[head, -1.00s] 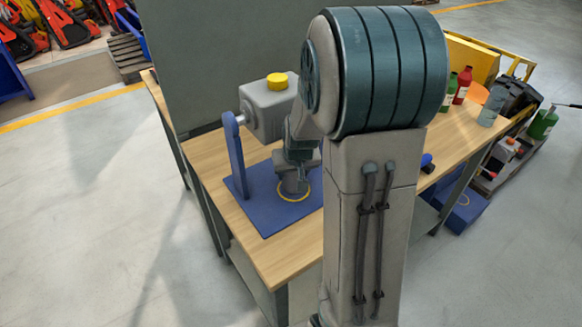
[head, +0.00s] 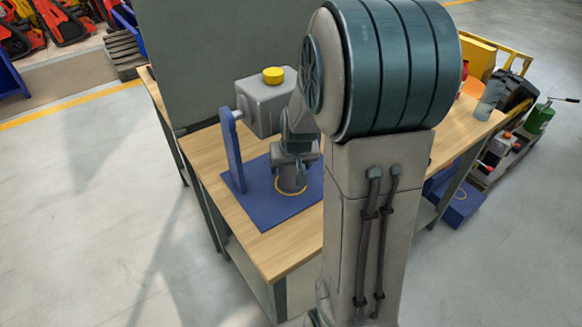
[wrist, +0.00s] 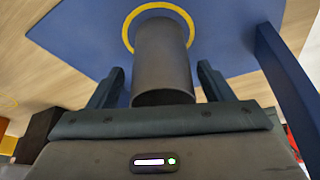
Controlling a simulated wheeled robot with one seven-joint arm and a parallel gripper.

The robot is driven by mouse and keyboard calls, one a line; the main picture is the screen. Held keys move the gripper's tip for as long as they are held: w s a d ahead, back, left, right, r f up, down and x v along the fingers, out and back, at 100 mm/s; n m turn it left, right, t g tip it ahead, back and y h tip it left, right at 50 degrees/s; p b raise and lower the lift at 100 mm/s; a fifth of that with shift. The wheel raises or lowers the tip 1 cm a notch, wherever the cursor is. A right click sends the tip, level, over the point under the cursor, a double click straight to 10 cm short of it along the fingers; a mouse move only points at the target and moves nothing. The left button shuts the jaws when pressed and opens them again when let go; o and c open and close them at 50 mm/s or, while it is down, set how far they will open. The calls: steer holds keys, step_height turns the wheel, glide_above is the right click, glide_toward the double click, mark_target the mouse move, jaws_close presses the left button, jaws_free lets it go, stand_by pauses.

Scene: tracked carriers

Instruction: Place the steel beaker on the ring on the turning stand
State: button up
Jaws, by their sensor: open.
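The grey steel beaker (head: 291,183) stands upright on the blue base plate of the turning stand (head: 255,208), with the yellow ring (head: 282,191) showing around its foot. In the wrist view the beaker (wrist: 163,65) lies between my fingers, with its near rim closest to me and its far end inside the ring (wrist: 127,28). My gripper (wrist: 160,70) is open, with a gap between each finger and the beaker. In the head view my gripper (head: 298,162) is just above the beaker and partly hides its top.
A blue upright (head: 233,152) and a grey housing with a yellow cap (head: 273,75) stand beside the ring. A tall grey-green panel is behind them. The wooden tabletop (head: 240,225) is clear at the front left. A clear bottle (head: 490,98) stands at the table's right.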

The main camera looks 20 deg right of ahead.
steer(key=d+v, duration=0.1)
steer(key=v, duration=0.9)
steer(key=s+a+n+g, duration=0.1)
steer(key=s+a, duration=0.4)
steer(key=s, duration=0.2)
steer(key=s+a+n+y, duration=0.1)
steer(key=s+a, duration=0.4)
steer(key=s, duration=0.3)
steer(key=shift+r+g+p, duration=0.35)
steer(key=shift+r+g, duration=0.05)
steer(key=shift+r, duration=0.05)
